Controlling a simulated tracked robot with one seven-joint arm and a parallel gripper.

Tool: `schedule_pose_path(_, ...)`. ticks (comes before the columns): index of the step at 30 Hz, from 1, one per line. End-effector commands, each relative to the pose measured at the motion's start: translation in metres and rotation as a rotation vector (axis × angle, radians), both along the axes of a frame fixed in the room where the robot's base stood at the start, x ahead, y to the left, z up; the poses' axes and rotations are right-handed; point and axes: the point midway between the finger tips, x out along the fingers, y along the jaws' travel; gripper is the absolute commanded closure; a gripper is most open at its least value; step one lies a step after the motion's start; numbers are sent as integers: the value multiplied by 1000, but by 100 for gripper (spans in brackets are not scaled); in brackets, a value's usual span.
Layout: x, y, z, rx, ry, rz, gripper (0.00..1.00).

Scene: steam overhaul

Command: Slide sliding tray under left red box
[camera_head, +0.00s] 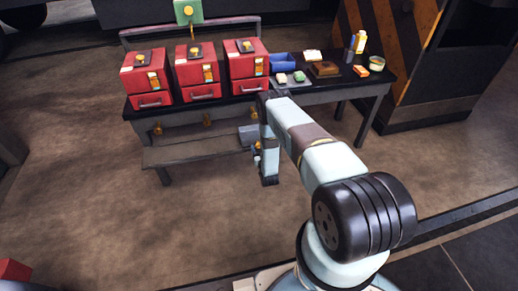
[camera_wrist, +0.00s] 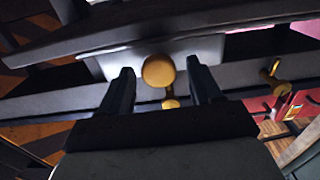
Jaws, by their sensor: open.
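The sliding tray (camera_head: 247,134) is a grey box under the front edge of the workbench, below the right red box (camera_head: 247,62). In the wrist view the pale tray (camera_wrist: 205,48) carries a round brass knob (camera_wrist: 158,71). My gripper (camera_wrist: 160,76) is open, with one finger on each side of the knob in the picture; I cannot tell whether they touch it. In the head view my gripper (camera_head: 257,151) is small and partly hidden beside my arm at the tray. The left red box (camera_head: 147,76) stands on the bench's left end, with the middle red box (camera_head: 197,71) beside it.
More brass knobs hang under the bench edge, below the left box (camera_head: 157,129) and the middle box (camera_head: 207,119). A lower shelf (camera_head: 185,153) runs beneath. A blue bin (camera_head: 284,61), bottles and small parts occupy the bench's right side. The floor in front is clear.

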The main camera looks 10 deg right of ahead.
Motion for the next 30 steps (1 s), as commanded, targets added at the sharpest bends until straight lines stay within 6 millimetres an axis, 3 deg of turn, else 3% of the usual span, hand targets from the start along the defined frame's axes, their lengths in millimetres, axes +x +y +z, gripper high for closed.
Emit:
schedule_pose_path(10,3,0,0,0,1,0,36)
schedule_pose_path(30,3,0,0,0,1,0,100)
